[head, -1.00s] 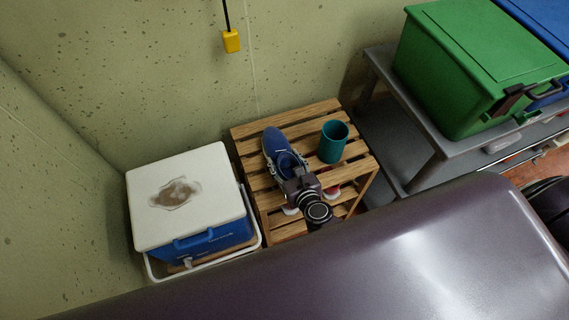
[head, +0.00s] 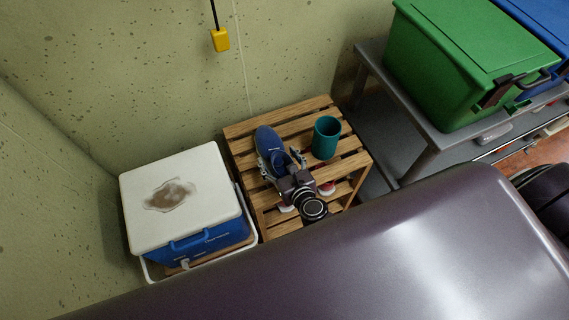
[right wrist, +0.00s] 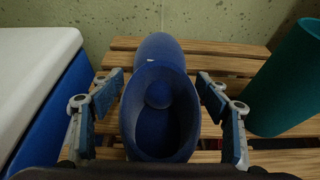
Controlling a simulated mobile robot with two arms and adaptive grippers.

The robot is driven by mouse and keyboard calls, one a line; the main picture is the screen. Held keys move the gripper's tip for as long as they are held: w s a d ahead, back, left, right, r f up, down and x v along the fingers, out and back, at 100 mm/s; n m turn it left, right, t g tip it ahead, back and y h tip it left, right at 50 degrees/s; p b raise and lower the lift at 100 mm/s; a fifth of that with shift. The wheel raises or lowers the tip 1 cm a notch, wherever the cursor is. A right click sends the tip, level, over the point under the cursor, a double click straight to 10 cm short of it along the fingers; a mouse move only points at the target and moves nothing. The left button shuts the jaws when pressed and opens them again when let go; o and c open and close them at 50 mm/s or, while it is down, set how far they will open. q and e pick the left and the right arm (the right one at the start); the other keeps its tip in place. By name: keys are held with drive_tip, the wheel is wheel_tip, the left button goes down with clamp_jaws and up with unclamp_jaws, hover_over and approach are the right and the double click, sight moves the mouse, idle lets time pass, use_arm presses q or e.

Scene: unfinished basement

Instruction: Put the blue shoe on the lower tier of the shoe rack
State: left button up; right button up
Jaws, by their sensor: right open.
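The blue shoe (head: 272,146) lies on the top slats of the wooden shoe rack (head: 301,113), toe toward the wall. My right gripper (head: 284,163) is over its heel end, partly hiding it in the head view. In the right wrist view the gripper (right wrist: 160,88) is open, with one finger on each side of the shoe (right wrist: 160,110); whether either finger touches it I cannot tell. Something red and white (head: 327,188) shows low in the rack, mostly hidden by the gripper and the slats. My left gripper is not in view.
A teal cup (head: 326,138) stands on the rack's top, right of the shoe; it also shows in the right wrist view (right wrist: 286,85). A white-lidded blue cooler (head: 180,203) stands close on the left. A grey shelf (head: 431,148) with a green bin (head: 464,70) is at right.

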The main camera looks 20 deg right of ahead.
drive_tip(key=v, duration=1.2)
drive_tip(key=s+d+f+m+g, duration=0.25)
drive_tip(key=s+f+m, duration=0.35)
drive_tip(key=f, duration=0.5)
drive_tip(key=s+d+f+m+g, duration=0.2)
drive_tip(key=s+f+m+g, duration=0.25)
drive_tip(key=f+m, duration=0.5)
drive_tip(key=s+d+f+m+g, duration=0.1)
drive_tip(key=s+f+m+g, duration=0.1)
drive_tip(key=s+f+m, duration=0.5)
drive_tip(key=s+d+f+m+g, duration=0.1)
drive_tip(key=s+f+m+g, duration=0.2)
drive_tip(key=s+f+m, duration=0.5)
drive_tip(key=s+m, duration=0.3)
drive_tip(key=s, duration=0.3)
drive_tip(key=shift+s, duration=0.25)
drive_tip(key=shift+o, duration=0.3)
drive_tip(key=shift+d+m, duration=0.15)
drive_tip(key=shift+m, duration=0.1)
